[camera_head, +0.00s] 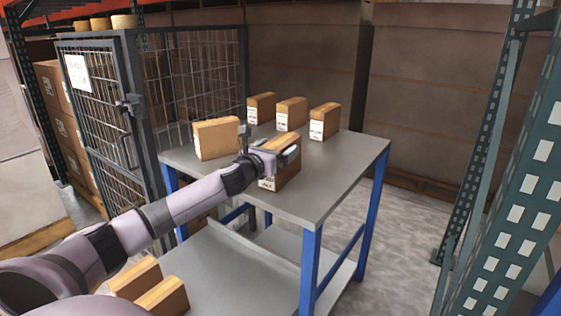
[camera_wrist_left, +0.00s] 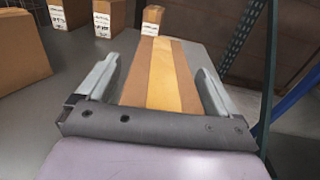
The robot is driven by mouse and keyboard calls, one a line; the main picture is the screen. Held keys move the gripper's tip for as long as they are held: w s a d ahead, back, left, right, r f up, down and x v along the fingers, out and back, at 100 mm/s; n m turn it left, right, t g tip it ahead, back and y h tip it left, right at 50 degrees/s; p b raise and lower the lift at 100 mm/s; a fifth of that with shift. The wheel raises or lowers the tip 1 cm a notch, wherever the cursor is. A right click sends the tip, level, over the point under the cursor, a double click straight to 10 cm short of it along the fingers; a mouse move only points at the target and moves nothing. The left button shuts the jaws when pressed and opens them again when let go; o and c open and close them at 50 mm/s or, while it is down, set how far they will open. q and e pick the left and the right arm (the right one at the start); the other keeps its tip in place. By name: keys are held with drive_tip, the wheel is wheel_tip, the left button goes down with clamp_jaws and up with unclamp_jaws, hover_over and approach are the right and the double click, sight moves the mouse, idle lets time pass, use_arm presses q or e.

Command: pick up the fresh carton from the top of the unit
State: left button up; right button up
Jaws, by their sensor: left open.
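My left gripper (camera_head: 268,152) is open over a brown carton (camera_head: 286,177) near the front edge of the grey tabletop (camera_head: 317,185). In the left wrist view the carton's top (camera_wrist_left: 158,75), with a pale tape strip along its middle, lies between the two spread fingers (camera_wrist_left: 157,88). A gap shows beside the fingers. The gripper and wrist hide part of the carton in the head view. A larger carton (camera_head: 216,139) stands to the left on the same top. My right gripper is not in view.
Three labelled cartons stand farther back: left (camera_head: 261,108), middle (camera_head: 291,114) and right (camera_head: 324,122). Two cartons, one (camera_head: 135,279) behind another (camera_head: 164,298), are at lower left. A mesh cage (camera_head: 195,80) stands behind left, a green rack post (camera_head: 515,195) at right.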

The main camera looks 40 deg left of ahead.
use_arm(q)
drive_tip(key=shift+c, duration=0.3)
drive_tip(key=c, duration=1)
drive_tip(key=shift+r, duration=0.1)
drive_tip(key=c, duration=0.4)
drive_tip(key=shift+o, duration=0.2)
